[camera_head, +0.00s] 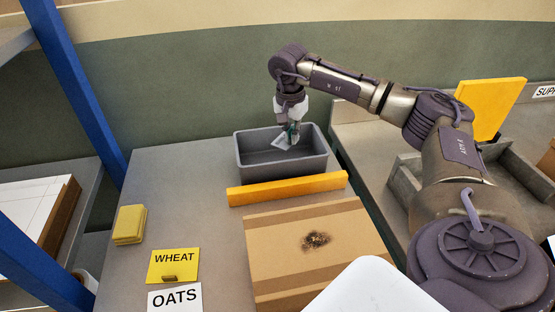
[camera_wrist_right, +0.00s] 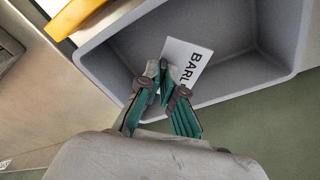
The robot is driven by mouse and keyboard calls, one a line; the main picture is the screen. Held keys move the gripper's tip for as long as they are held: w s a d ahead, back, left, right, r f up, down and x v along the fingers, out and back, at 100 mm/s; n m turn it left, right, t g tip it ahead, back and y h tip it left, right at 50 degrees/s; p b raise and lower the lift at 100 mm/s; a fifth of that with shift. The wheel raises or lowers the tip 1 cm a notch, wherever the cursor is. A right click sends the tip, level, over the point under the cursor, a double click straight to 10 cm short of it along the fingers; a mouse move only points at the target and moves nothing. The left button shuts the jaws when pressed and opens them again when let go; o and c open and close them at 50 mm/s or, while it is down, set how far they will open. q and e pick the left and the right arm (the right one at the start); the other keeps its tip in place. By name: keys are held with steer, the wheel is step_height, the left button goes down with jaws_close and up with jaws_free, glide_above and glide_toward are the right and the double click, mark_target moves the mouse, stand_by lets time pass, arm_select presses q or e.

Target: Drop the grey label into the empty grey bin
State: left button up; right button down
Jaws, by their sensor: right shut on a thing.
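The grey label is a pale card with black letters starting "BARL" (camera_wrist_right: 190,58); it also shows in the head view (camera_head: 282,142). My right gripper (camera_head: 293,132) is shut on one end of it. The grey bin (camera_head: 255,163) stands at the back of the table. The gripper and label are over the bin's opening. In the right wrist view the bin (camera_wrist_right: 230,84) looks empty inside, and the gripper's fingertips (camera_wrist_right: 163,80) cover part of the card. My left gripper is not in view.
A yellow bar (camera_head: 288,189) lies in front of the bin. A brown cardboard box (camera_head: 315,265) with a dark patch is nearer. A WHEAT card (camera_head: 172,265), an OATS card (camera_head: 174,298) and a yellow stack (camera_head: 130,225) lie left. A blue post (camera_head: 85,100) stands beside the table.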

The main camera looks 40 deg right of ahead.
steer(key=c, duration=1.2)
jaws_free()
steer(key=shift+c, duration=0.2)
step_height(320, 180, up, 12)
steer(key=a, duration=0.1)
steer(key=shift+s+a, duration=0.2)
